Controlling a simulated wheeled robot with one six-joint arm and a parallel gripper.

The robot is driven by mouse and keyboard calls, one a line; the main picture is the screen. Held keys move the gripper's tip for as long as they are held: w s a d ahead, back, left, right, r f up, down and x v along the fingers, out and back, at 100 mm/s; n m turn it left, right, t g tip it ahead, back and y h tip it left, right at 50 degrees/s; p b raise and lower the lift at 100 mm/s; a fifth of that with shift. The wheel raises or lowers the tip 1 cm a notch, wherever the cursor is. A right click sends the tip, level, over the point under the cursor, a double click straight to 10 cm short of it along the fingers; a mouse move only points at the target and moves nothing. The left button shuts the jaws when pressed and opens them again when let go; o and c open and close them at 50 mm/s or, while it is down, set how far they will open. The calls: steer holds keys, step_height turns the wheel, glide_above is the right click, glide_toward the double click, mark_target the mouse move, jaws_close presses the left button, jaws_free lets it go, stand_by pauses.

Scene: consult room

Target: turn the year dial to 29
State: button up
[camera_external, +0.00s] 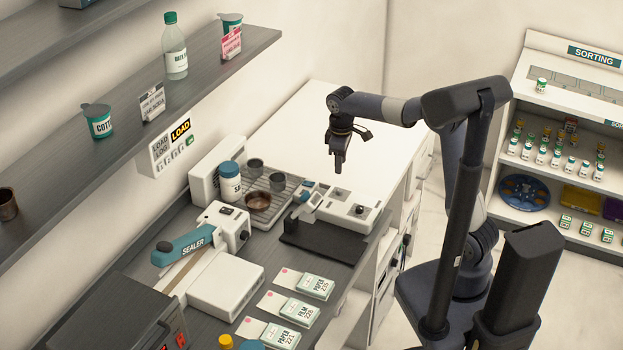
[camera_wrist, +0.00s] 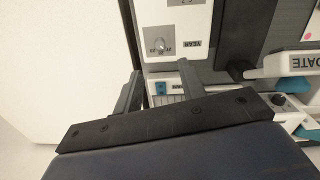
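The year dial (camera_wrist: 162,46) is a small round grey knob on a white panel, with an upside-down YEAR label beside it and tiny numbers around it. I cannot read its setting. In the external view the white dating machine (camera_external: 333,207) carries dark knobs on its top. In the wrist view my gripper (camera_wrist: 160,82) has its two dark fingers apart, with nothing between them; the dial lies beyond the fingertips. In the external view my gripper (camera_external: 338,165) points down above the machine, apart from it.
An arm marked DATE (camera_wrist: 295,63) sits right of the dial in the wrist view. A black plate (camera_external: 322,241) lies before the machine. The sealer (camera_external: 190,245), a tray with cups (camera_external: 290,188) and several paper and film packs (camera_external: 300,311) share the counter. A bare white worktop (camera_external: 310,125) lies behind.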

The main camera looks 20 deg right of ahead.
mark_target(340, 190)
step_height(340, 190, down, 10)
steer(key=shift+w+d+f+p, duration=0.1)
steer(key=shift+w+d+p, duration=0.05)
steer(key=shift+p, duration=0.3)
steer(key=shift+c, duration=0.5)
jaws_close()
